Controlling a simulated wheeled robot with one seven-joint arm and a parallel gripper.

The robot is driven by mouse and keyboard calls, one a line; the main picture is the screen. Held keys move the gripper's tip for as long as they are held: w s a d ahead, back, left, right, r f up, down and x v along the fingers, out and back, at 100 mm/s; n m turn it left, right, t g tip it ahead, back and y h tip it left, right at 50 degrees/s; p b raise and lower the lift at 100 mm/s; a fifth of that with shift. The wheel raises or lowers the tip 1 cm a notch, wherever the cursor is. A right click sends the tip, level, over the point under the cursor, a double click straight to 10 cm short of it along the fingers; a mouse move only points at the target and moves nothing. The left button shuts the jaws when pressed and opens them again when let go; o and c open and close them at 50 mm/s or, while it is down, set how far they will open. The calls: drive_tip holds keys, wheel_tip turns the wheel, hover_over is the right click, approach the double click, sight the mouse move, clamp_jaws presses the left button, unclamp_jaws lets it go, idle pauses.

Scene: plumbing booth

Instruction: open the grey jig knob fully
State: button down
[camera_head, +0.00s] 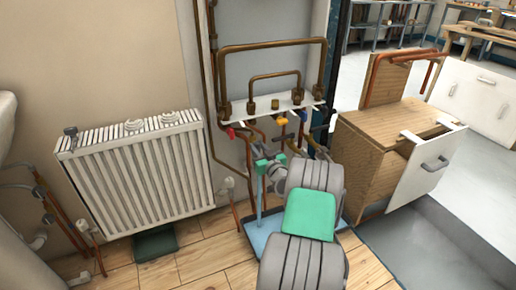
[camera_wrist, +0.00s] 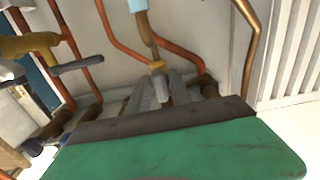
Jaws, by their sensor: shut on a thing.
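The jig is a blue post (camera_head: 262,193) on a blue tray (camera_head: 258,236), with a teal block at its top in the head view. My gripper (camera_head: 274,164) reaches that top from the right. In the wrist view my gripper's grey fingers (camera_wrist: 163,92) come out past a green, dark-edged slab in the foreground. The fingers are closed around a small grey piece, which I take to be the grey jig knob (camera_wrist: 158,87), just under a yellow fitting. The fingers and slab hide most of the knob, so its turn angle cannot be told.
A white radiator (camera_head: 140,172) stands on the left. Copper pipes (camera_head: 272,44) and a valve manifold with coloured handles (camera_head: 275,104) are on the wall behind the jig. A wooden cabinet (camera_head: 375,165) with an open white drawer stands at the right.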

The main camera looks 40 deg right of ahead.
sight(260, 149)
drive_tip(key=shift+f, duration=0.1)
drive_tip(key=c, duration=1.4)
unclamp_jaws()
drive_tip(key=p+v, duration=0.2)
drive_tip(key=v, duration=0.5)
drive_tip(key=shift+d, duration=0.1)
drive_tip(key=shift+s, duration=0.45)
